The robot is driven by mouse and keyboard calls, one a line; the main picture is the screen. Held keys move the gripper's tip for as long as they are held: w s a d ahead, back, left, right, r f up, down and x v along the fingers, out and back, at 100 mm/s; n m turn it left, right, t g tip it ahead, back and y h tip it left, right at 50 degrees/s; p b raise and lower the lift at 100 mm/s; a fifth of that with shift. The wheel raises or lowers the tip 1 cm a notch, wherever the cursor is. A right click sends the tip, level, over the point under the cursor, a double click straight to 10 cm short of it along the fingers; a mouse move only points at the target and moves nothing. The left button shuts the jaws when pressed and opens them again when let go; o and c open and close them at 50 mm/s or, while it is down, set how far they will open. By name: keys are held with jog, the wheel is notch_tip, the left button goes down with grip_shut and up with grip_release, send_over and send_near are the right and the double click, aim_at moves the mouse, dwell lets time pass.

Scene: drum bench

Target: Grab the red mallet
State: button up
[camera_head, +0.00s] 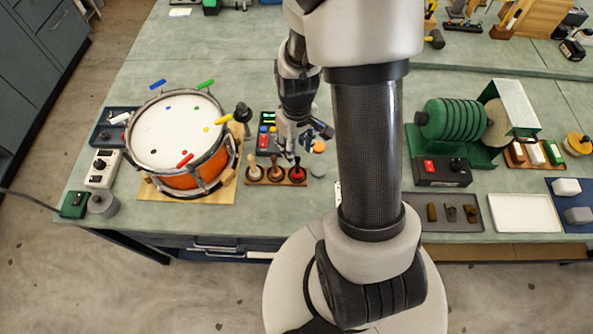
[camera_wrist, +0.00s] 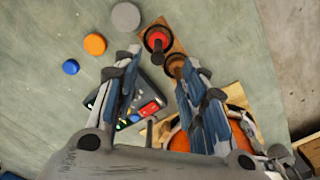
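The red mallet (camera_head: 297,173) stands upright at the right end of a small wooden rack (camera_head: 276,182), beside a brown mallet (camera_head: 276,174) and a cream mallet (camera_head: 255,173). My gripper (camera_head: 289,152) is just behind the rack, above the bench. In the wrist view, my gripper (camera_wrist: 160,62) is open with nothing held. There the red mallet (camera_wrist: 157,41) lies just beyond the fingertips, between their lines. The brown mallet (camera_wrist: 175,66) shows close to the right fingertip. The cream mallet is hidden behind the right finger.
An orange drum (camera_head: 166,140) stands left of the rack. A dark box with coloured buttons (camera_head: 267,138) is behind it. A grey disc (camera_head: 318,170) lies to its right, with orange (camera_wrist: 95,44) and blue (camera_wrist: 71,67) round pieces nearby. My arm hides the bench middle.

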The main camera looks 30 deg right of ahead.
aim_at(297, 158)
notch_tip(297, 158, down, 9)
jog(key=shift+d+r+b, duration=0.1)
jog(key=shift+d+b, duration=0.05)
jog(key=shift+b, duration=0.95)
grip_shut()
